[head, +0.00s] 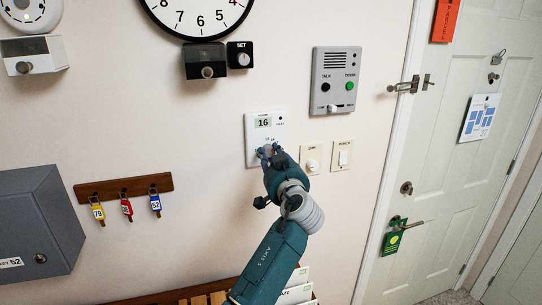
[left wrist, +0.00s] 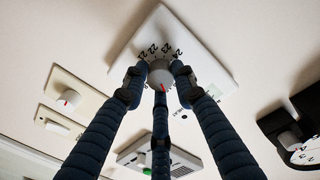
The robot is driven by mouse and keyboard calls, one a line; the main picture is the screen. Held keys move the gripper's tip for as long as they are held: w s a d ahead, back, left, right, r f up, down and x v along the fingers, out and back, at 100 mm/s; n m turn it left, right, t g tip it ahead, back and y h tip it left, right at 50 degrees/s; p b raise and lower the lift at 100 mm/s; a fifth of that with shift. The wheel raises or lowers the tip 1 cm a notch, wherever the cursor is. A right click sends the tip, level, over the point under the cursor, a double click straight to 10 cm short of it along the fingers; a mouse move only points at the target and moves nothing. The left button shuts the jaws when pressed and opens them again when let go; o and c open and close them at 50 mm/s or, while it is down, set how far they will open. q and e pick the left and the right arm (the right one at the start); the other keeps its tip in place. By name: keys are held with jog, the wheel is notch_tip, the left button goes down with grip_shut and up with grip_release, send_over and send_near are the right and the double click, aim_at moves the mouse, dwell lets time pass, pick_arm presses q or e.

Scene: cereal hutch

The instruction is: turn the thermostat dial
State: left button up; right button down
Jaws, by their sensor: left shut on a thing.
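The thermostat (head: 252,131) is a white plate on the wall, with a small display that reads 16. Its plate also shows in the left wrist view (left wrist: 207,52). My left gripper (head: 270,152) reaches up from below in the head view. Its three dark fingers (left wrist: 157,80) are closed around the dial's rim in the left wrist view. In the head view the fingers mostly hide the dial. My right gripper is in neither view.
Beige plates with a knob (head: 312,158) and a switch (head: 341,155) sit just right of the thermostat. A grey intercom (head: 336,88) is above right. A key rack (head: 125,187) and grey box (head: 38,220) are left; a door (head: 455,170) is right.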

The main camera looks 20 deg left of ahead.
pick_arm(q)
jog(key=shift+a+f+m, duration=0.1)
jog(key=shift+f+m, duration=0.1)
jog(key=shift+m, duration=1.8)
jog(key=m, duration=0.4)
jog(key=shift+a+r+m+g+p, duration=0.1)
jog(key=shift+m+g+p, duration=0.25)
jog(key=shift+m, duration=1.35)
jog(key=o, duration=1)
jog(key=shift+o, duration=0.8)
jog(key=shift+a+r, duration=0.1)
jog(key=shift+a, duration=0.1)
